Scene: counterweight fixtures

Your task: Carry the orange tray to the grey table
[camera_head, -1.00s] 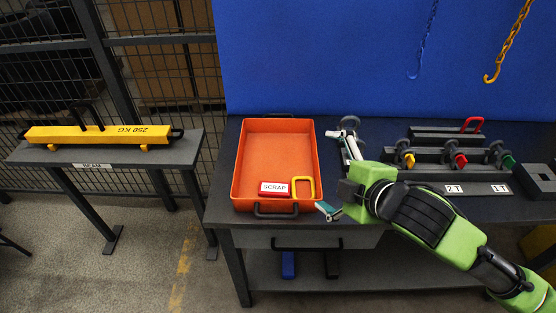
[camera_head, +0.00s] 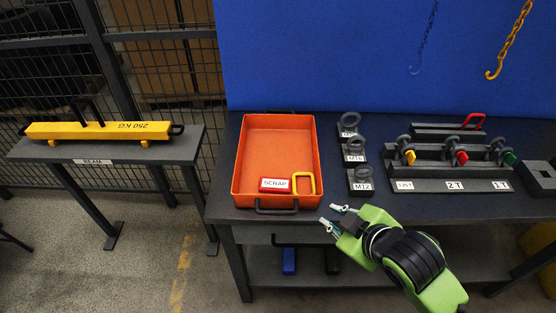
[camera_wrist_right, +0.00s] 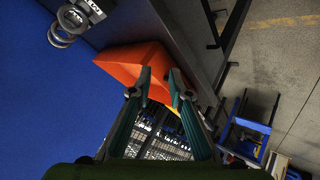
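The orange tray (camera_head: 240,165) sits on the dark workbench (camera_head: 400,210), with a dark handle at its near and far ends. It holds a red block marked SCRAP (camera_head: 275,185) and a yellow loop (camera_head: 304,183) near its front. My right gripper (camera_head: 334,217) is open and empty, just right of the tray's front right corner and apart from it. In the right wrist view the fingers (camera_wrist_right: 158,80) are spread, with the tray (camera_wrist_right: 130,60) beyond them. My left gripper is not in view. A grey stand or table (camera_head: 185,150) at the left bears a yellow beam (camera_head: 110,131).
Ring-topped blocks (camera_head: 361,181) stand on the bench right of the tray. Chains hang before the blue panel (camera_head: 330,60). A floor gap separates bench and stand.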

